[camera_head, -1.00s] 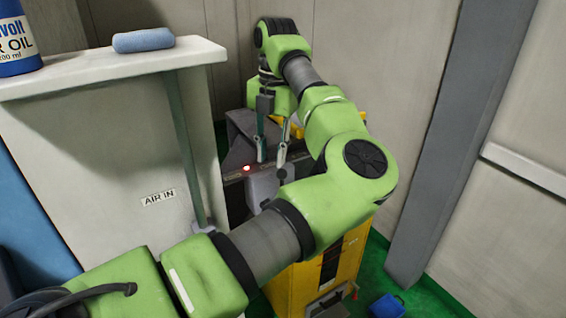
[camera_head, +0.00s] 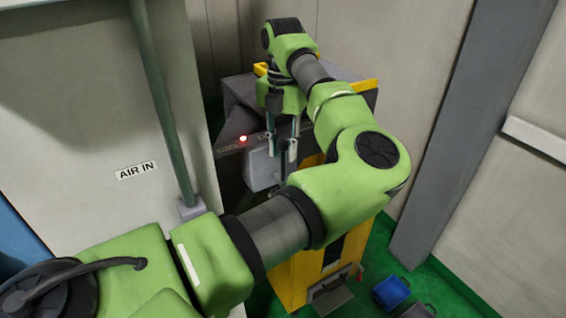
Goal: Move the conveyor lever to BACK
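The conveyor unit is a yellow and grey machine (camera_head: 314,281) with a dark sloping control panel (camera_head: 228,151) on top. A red light (camera_head: 243,139) glows on the panel beside small labels too blurred to read. A grey box (camera_head: 260,170) sits on its front. My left gripper (camera_head: 281,150) points down over this box, its two fingers apart with a visible gap. I cannot tell whether it touches the box. I cannot make out the lever clearly; my gripper and forearm cover part of that area. My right gripper is not in view.
A pale cabinet (camera_head: 85,110) marked AIR IN, with a green vertical pipe (camera_head: 163,100), stands close on the left. A grey post (camera_head: 455,150) and wall are on the right. A blue bin (camera_head: 391,292) and a dark bin (camera_head: 416,311) stand on the green floor.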

